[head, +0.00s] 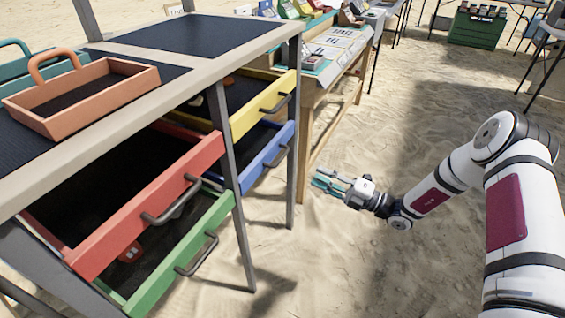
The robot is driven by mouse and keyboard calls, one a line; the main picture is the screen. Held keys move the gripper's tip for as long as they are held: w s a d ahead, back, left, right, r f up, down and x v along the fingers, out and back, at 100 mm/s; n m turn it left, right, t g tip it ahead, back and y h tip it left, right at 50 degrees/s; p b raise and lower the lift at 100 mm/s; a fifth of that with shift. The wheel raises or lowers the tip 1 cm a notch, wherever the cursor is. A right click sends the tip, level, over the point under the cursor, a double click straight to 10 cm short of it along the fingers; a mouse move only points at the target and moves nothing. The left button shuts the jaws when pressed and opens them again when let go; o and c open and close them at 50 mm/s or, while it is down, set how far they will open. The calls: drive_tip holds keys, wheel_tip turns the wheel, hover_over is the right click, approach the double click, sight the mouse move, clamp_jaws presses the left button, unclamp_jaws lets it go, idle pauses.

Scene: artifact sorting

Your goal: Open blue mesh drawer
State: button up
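The blue drawer (272,150) is at the lower right of the wooden cabinet table, under the yellow drawer (262,105). Its front stands out past the table's legs, and part of its dark inside shows, so it is at least partly open. A dark bar handle (278,157) is on its front. My gripper (317,177) is to the right of the blue drawer and apart from its handle, over the sand. Its teal fingers point left and look spread, with nothing between them.
The red drawer (150,205) and green drawer (190,250) stand open at the left. A table leg (232,190) separates the drawer columns. An orange tray (95,100) sits on the tabletop. Another wooden table (345,85) stands behind. The sand (340,260) around my arm is clear.

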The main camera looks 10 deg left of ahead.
sight(282, 156)
drive_tip(key=b+x, duration=0.2)
drive_tip(key=x, duration=1.1)
drive_tip(key=shift+w+a+f+b, duration=0.1)
drive_tip(key=shift+w+a+b, duration=0.15)
drive_tip(key=shift+a+b, duration=0.1)
clamp_jaws()
